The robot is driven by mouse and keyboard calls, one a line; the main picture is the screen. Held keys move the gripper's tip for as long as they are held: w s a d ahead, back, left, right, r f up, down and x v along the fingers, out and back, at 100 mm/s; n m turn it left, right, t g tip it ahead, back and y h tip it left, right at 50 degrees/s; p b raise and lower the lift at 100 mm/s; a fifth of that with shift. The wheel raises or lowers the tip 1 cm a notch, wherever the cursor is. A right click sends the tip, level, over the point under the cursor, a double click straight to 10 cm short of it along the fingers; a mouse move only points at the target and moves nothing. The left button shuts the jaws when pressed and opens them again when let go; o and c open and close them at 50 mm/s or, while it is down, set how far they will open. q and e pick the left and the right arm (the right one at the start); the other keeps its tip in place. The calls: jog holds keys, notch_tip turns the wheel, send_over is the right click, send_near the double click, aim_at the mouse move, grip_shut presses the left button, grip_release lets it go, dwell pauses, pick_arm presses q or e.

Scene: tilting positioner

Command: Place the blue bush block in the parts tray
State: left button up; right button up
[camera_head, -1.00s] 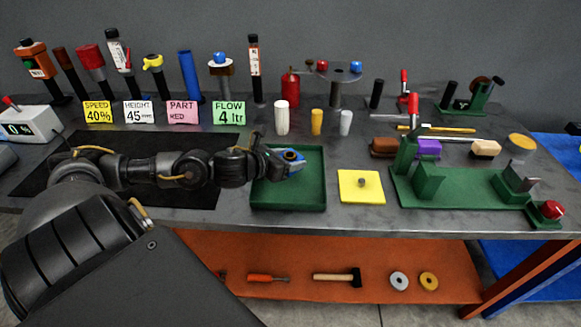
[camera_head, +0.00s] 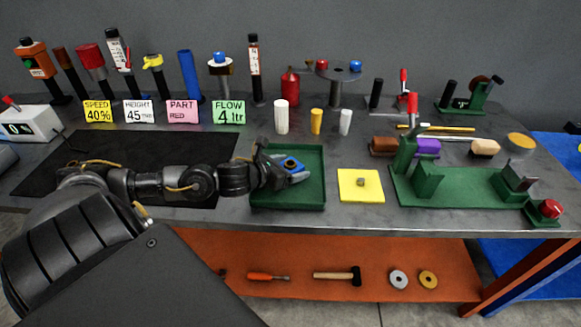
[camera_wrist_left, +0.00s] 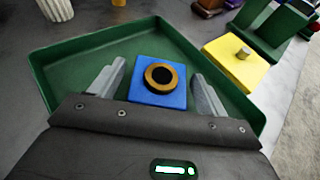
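The blue bush block (camera_head: 290,163), a blue square block with a copper-coloured ring around a dark bore, sits inside the green parts tray (camera_head: 314,199). In the left wrist view the block (camera_wrist_left: 158,99) appears to rest on the floor of the tray (camera_wrist_left: 72,73). My left gripper (camera_head: 289,172) is over the tray, and its fingers are spread on either side of the block. In the left wrist view my left gripper (camera_wrist_left: 159,72) is open, with a gap between each finger and the block. My right gripper does not show.
A yellow plate (camera_head: 361,187) with a small knob lies right of the tray, and a green fixture (camera_head: 460,187) stands further right. White (camera_head: 281,117) and yellow (camera_head: 316,121) cylinders stand behind the tray. The dark mat (camera_head: 60,165) on the left is largely clear.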

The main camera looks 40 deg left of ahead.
pick_arm(q)
jog(key=shift+s+r, duration=0.1)
jog(key=v, duration=0.7)
jog(key=shift+b, duration=0.35)
jog(key=shift+v, duration=0.75)
jog(key=shift+s+r+p, duration=0.3)
jog(key=shift+s+p, duration=0.1)
jog(key=shift+p, duration=0.15)
jog(key=shift+s+a+r+p, duration=0.15)
jog(key=shift+s+r+p, duration=0.15)
jog(key=shift+s+p, duration=0.3)
jog(key=shift+s+a+r, duration=0.1)
jog(key=shift+s, duration=0.35)
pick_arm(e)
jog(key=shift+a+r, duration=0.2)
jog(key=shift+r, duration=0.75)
